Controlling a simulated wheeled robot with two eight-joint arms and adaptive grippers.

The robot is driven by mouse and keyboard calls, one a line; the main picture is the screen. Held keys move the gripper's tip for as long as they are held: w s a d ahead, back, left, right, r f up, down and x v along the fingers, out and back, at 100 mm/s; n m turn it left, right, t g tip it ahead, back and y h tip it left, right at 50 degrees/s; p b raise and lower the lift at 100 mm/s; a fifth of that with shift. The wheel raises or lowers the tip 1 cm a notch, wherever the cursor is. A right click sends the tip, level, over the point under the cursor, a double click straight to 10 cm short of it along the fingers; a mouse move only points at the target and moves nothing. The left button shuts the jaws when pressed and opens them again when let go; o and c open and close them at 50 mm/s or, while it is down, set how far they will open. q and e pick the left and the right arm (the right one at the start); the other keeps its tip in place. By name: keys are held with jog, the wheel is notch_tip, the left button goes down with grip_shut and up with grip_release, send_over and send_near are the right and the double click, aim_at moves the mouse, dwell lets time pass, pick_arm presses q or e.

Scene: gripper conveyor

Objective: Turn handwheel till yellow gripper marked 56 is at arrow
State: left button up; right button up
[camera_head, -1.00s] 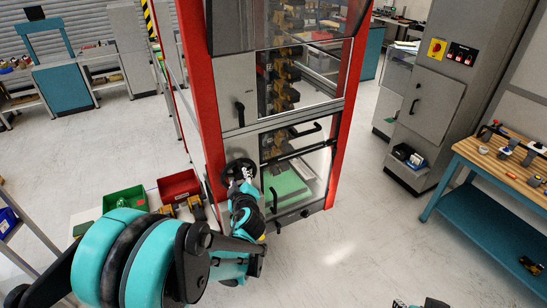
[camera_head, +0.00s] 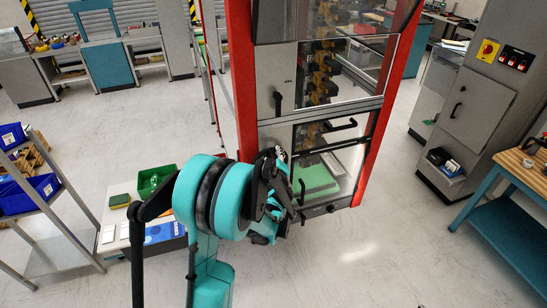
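The red-framed conveyor cabinet (camera_head: 240,90) stands at the centre. Behind its glass, several yellow grippers (camera_head: 321,84) hang in a vertical column; their numbers are too small to read, and I cannot make out the arrow. My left arm reaches to the cabinet's lower left front. My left gripper (camera_head: 279,163) is there, at the handwheel's place, but the arm largely covers both. I cannot tell whether the fingers are open or shut, or touch the wheel. My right gripper is out of view.
A green bin (camera_head: 156,180) stands on a low bench left of my arm. A shelf rack with blue bins (camera_head: 37,188) is at the left. A grey control cabinet (camera_head: 480,110) and a wooden-topped workbench (camera_head: 525,168) stand at the right. The floor right of the conveyor is clear.

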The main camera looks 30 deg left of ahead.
pick_arm(q)
jog(key=shift+w, duration=0.1)
grip_shut()
jog(key=shift+w+d+f+m+g+y+b, duration=0.25)
jog(key=shift+w+d+m+g+b, duration=0.2)
jog(key=shift+m+b, duration=0.3)
jog(key=shift+w+d+f+m+g+y+b, duration=0.15)
jog(key=shift+w+d+m+g+y+b, duration=0.25)
jog(key=shift+m+b, duration=0.35)
jog(key=shift+w+d+f+m+g+y+b, duration=0.2)
jog(key=shift+w+d+m+g+b, duration=0.2)
jog(key=shift+w+m+g+b, duration=0.3)
jog(key=shift+s, duration=0.15)
jog(key=shift+o, duration=0.4)
grip_release()
